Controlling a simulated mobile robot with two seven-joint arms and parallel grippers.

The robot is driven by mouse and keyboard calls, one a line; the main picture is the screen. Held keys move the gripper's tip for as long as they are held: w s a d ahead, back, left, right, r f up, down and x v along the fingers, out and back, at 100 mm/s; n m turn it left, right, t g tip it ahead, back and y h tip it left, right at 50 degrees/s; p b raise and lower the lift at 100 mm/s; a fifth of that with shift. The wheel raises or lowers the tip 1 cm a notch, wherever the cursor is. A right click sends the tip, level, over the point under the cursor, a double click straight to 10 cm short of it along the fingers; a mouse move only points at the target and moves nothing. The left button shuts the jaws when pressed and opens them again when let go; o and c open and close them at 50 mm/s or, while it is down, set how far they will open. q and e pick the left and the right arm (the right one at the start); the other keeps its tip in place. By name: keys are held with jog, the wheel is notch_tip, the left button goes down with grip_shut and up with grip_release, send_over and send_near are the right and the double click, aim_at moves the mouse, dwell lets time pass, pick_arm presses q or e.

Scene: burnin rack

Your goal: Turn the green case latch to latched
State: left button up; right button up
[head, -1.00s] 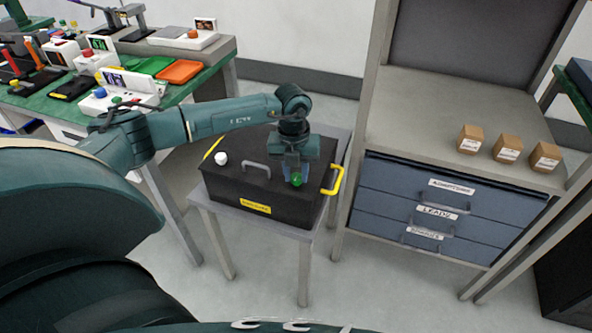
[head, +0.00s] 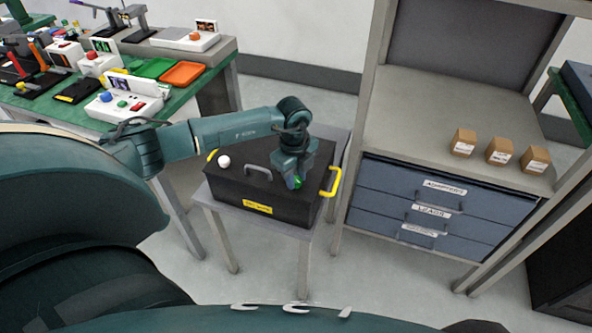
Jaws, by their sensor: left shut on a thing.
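The black case (head: 236,194) sits on a small grey table, with a grey handle (head: 257,171) and a white knob (head: 223,161) on its lid. A yellow handle (head: 335,183) is at its right end and a yellow label is on its front. The green latch (head: 298,182) is at the case's front right and is mostly hidden by my gripper. My left gripper (head: 294,181) points down at the latch and is shut on it. The latch's exact angle is too small to tell. My right gripper is not in view.
A shelf unit with labelled blue drawers (head: 437,211) stands close on the right, with three small brown boxes (head: 499,152) on top. A green-topped workbench (head: 191,93) with devices and trays is at the back left. Floor is clear in front.

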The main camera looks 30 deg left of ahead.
pick_arm(q)
jog(key=n+p, duration=0.2)
jog(key=n, duration=0.2)
jog(key=shift+r, duration=0.15)
jog(key=shift+n+p, duration=0.6)
jog(key=shift+n, duration=0.7)
jog(key=shift+n+p, duration=0.3)
jog(key=shift+p, duration=0.05)
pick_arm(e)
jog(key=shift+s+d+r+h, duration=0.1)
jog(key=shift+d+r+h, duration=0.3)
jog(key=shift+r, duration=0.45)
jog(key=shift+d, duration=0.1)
pick_arm(q)
jog(key=o, duration=1)
